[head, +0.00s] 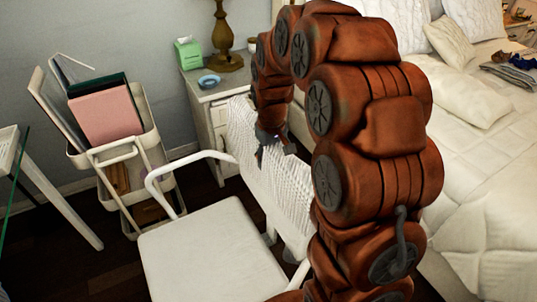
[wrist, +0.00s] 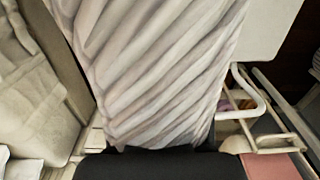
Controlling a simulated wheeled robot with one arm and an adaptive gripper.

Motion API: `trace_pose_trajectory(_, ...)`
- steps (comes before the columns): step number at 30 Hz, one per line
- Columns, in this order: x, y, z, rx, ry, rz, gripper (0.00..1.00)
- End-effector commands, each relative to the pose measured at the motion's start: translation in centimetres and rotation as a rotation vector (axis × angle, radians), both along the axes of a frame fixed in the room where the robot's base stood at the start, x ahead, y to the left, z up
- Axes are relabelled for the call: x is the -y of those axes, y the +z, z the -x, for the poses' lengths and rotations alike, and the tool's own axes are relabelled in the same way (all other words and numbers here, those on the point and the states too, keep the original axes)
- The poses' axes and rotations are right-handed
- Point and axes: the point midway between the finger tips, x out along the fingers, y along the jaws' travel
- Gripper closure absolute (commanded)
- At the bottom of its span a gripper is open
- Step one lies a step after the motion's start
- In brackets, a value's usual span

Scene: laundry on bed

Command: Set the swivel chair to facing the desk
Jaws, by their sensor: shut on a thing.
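The white swivel chair (head: 212,252) stands in the lower middle of the head view, its ribbed backrest (head: 290,200) on the right and its seat opening to the left. A looped white armrest (head: 152,183) shows at the far side. My gripper (head: 271,148) is shut on the upper part of the backrest. In the wrist view the ribbed backrest (wrist: 150,75) fills the middle, above the dark gripper (wrist: 160,163). A white piece with legs and a glass edge, perhaps the desk (head: 50,190), shows only partly at the left edge. My arm hides the chair's right side.
A white cart (head: 135,160) with folders stands between the desk-like piece and the nightstand (head: 212,95), close to the chair's armrest. The nightstand holds a lamp (head: 225,40) and a green tissue box (head: 187,53). The bed (head: 490,170) fills the right. Dark floor shows lower left.

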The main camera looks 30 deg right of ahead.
Motion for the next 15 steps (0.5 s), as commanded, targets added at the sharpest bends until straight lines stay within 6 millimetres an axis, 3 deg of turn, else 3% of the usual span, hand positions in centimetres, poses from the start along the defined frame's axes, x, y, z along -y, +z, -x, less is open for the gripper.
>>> trace_pose_trajectory(15, 0.13, 0.14, 0.53, 0.004, -0.026, 0.002, 1.0)
